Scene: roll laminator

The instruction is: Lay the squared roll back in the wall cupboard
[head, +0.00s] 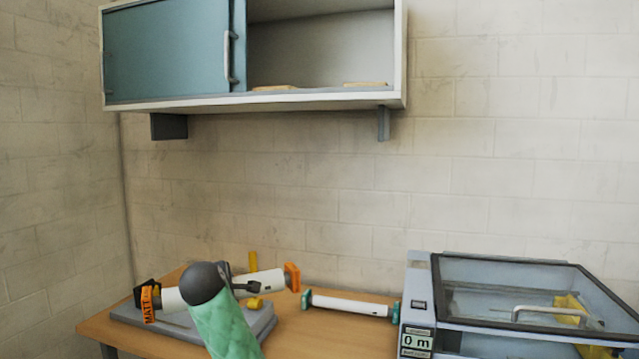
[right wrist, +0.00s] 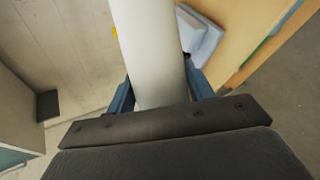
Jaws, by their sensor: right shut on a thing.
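A white roll with orange end pieces (head: 264,279), one marked MATT, is in my right gripper (head: 238,286). It lies across the picture above the grey stand (head: 262,325), its right end a little higher. My green forearm and dark wrist hide its middle. In the right wrist view the white roll (right wrist: 150,50) runs between the two blue fingers (right wrist: 157,92), which are shut on it. The wall cupboard (head: 402,55) hangs above; its blue door (head: 168,50) covers the left part. The right part is open, with two pale low supports (head: 365,84) on its floor. My left gripper is out of view.
A second white roll with teal ends (head: 350,306) lies on the wooden table (head: 300,340). The laminator (head: 430,320) with its clear lid stands at the right. Yellow parts (head: 253,262) show near the grey stand. Dark brackets (head: 168,126) jut below the cupboard. The wall between is clear.

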